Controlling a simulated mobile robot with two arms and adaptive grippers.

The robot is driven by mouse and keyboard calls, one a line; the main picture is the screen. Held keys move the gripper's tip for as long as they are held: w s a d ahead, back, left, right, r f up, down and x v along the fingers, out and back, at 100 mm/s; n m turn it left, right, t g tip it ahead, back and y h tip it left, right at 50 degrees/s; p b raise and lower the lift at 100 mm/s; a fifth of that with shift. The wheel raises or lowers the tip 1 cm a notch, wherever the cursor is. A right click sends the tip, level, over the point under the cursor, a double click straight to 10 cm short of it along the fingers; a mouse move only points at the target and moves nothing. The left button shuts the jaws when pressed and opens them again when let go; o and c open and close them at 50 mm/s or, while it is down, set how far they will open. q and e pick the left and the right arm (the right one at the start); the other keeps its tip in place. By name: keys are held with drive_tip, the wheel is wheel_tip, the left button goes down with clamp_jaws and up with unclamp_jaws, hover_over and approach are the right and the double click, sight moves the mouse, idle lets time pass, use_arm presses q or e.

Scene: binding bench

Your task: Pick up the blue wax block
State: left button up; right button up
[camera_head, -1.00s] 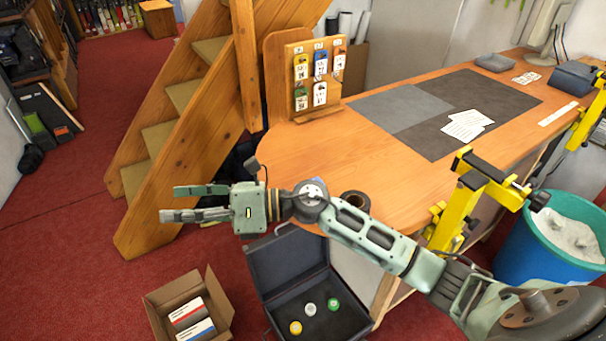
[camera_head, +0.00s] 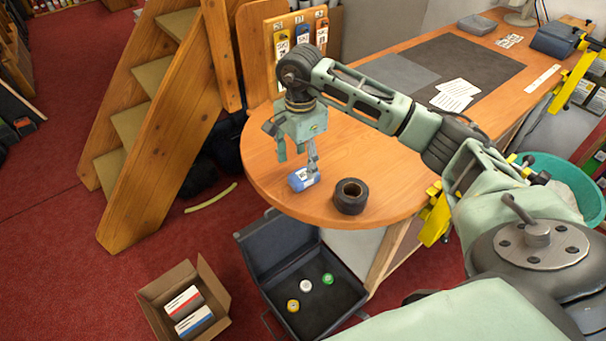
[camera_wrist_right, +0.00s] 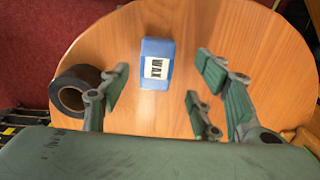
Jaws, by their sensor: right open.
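The blue wax block (camera_head: 304,180) lies near the rounded front edge of the wooden bench, just left of the black tape roll. In the right wrist view the blue wax block (camera_wrist_right: 157,49) shows its white label reading WAX. My right gripper (camera_head: 297,162) points down over the bench at the block, its fingers spread. In the wrist view the open right gripper (camera_wrist_right: 160,98) has nothing between its fingers, and the block lies beyond the gap, apart from them. My left gripper is not in view.
The black tape roll (camera_head: 350,196) stands close to the block. A wooden rack with tags (camera_head: 302,36) is at the bench's back left. An open dark case (camera_head: 267,247) and a cardboard box (camera_head: 216,289) are on the floor below. The bench's right side has a dark mat (camera_head: 462,77).

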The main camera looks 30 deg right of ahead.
sight(304, 174)
drive_tip(key=f, duration=0.1)
drive_tip(key=f+p, duration=0.2)
drive_tip(key=f, duration=0.1)
drive_tip(key=shift+s+d+f, duration=0.1)
drive_tip(key=shift+s+d, duration=0.15)
drive_tip(key=shift+d, duration=0.05)
drive_tip(key=shift+f, duration=0.4)
drive_tip(key=c, duration=1.3)
